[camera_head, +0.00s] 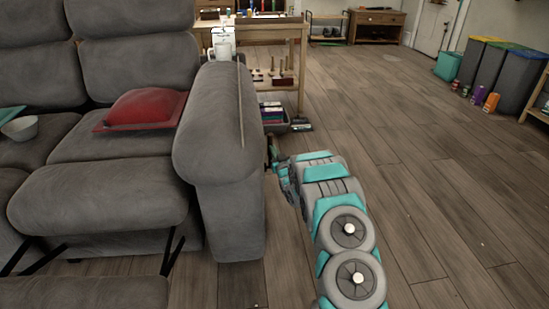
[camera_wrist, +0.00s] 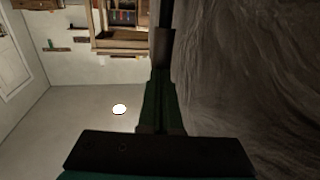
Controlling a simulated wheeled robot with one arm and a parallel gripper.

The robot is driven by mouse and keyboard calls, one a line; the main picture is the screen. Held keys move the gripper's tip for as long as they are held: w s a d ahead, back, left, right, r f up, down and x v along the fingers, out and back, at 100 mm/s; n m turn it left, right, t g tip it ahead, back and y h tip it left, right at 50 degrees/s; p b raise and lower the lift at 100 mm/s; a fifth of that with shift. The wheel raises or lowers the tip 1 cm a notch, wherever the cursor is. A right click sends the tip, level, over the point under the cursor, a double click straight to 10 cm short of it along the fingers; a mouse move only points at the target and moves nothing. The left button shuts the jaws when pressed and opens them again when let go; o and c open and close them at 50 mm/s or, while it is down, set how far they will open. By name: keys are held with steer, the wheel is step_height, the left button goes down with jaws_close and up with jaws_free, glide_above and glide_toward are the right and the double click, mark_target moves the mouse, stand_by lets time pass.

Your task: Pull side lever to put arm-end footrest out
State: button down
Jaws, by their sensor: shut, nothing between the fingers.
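The grey sofa's arm (camera_head: 222,130) stands mid-frame in the head view. In front of the arm-end seat (camera_head: 100,195), a grey footrest pad (camera_head: 85,291) stands out low, with dark struts (camera_head: 171,252) between it and the seat. The pad's front is cut off by the frame. My gripper (camera_head: 272,155) is at the outer right side of the sofa arm, partly hidden by it. In the wrist view my gripper (camera_wrist: 163,45) is shut and empty, close beside the grey upholstery (camera_wrist: 245,75). I cannot make out the side lever clearly.
A red cushion (camera_head: 145,108) lies on the seat, with a bowl (camera_head: 22,128) further left. A wooden workbench (camera_head: 285,80) stands behind the sofa arm, with a bin of books (camera_head: 274,117) below. Several bins (camera_head: 490,65) line the right wall.

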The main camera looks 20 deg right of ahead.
mark_target(272, 142)
steer(key=shift+w+d+r+g+p, duration=0.15)
steer(key=shift+w+d+g+p, duration=0.2)
steer(key=shift+w, duration=0.35)
steer(key=shift+w+r+g+p, duration=0.2)
steer(key=shift+w+g, duration=0.25)
steer(key=shift+w, duration=0.25)
steer(key=shift+w+d+r+g+p, duration=0.15)
steer(key=shift+w+d+g+p, duration=0.2)
steer(key=shift+w, duration=0.35)
steer(key=shift+a, duration=0.2)
